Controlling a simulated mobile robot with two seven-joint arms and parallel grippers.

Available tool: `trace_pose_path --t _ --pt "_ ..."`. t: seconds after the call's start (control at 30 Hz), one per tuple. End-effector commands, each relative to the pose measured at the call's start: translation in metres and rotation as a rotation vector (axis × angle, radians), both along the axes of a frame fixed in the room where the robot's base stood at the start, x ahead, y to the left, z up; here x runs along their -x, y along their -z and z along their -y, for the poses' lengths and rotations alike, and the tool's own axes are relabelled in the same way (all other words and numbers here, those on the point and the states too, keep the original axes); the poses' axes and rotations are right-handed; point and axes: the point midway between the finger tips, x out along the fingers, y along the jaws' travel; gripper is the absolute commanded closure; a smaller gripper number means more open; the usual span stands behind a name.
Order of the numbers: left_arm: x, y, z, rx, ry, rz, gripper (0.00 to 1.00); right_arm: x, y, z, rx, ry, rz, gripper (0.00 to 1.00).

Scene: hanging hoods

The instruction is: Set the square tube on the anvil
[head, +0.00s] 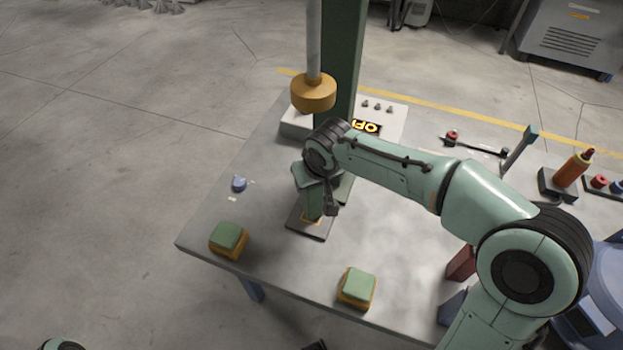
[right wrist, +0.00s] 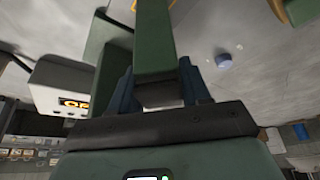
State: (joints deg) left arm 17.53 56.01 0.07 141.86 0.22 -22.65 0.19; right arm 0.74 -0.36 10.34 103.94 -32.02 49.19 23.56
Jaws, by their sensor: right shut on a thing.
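The square tube (head: 313,207) is green and stands roughly upright in my right gripper (head: 318,190), which is shut on it. In the right wrist view the tube (right wrist: 155,42) runs up the picture from between the two dark blue fingers. Its lower end is over the dark anvil plate (head: 306,232), at the orange square mark. I cannot tell whether it touches the plate. My right wrist partly hides the tube's upper part and the plate's far side.
An orange-brown press head (head: 313,93) hangs on a rod above and behind my wrist. The green column (head: 343,62) stands behind it. Two green-topped blocks (head: 228,237) (head: 357,285) and a blue cap (head: 239,184) are on the table (head: 270,200). A tall orange tool (head: 573,170) stands at right.

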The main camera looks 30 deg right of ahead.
Motion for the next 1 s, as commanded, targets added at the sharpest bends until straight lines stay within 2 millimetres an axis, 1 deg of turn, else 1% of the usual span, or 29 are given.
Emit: trace_pose_path --t 0.07,0.3,0.43,0.47,0.5,0.53,0.83,0.93,1.0 --pt "0.0 0.001 0.0 0.0 0.0 0.001 0.57 0.0 0.003 0.0 0.0 0.0 0.004 1.0" --pt "0.0 0.001 0.0 -0.001 -0.001 0.002 0.57 0.0 0.003 0.0 0.0 0.001 0.005 1.0" --pt "-0.002 0.004 0.0 -0.002 -0.002 0.007 0.57 0.0 0.007 0.0 0.0 0.001 0.005 1.0" --pt "-0.002 0.004 0.0 -0.002 -0.002 0.007 0.57 0.0 0.007 0.0 0.0 0.001 0.003 0.43" --pt "-0.002 0.003 0.0 -0.002 -0.002 0.007 0.57 0.0 0.006 0.0 0.0 0.001 0.003 0.3" --pt "-0.002 0.003 0.0 -0.002 -0.002 0.007 0.57 0.0 0.006 0.0 0.0 0.001 0.003 0.28" --pt "-0.001 0.002 0.0 -0.001 -0.001 0.005 0.57 0.0 0.005 0.0 0.0 0.001 0.003 0.28" --pt "0.0 -0.001 0.0 0.0 0.0 0.0 0.57 0.001 -0.003 0.0 0.0 0.001 0.005 0.28" --pt "0.0 -0.002 0.0 0.0 0.0 0.0 0.57 0.005 -0.012 -0.001 0.0 0.002 0.007 0.28"
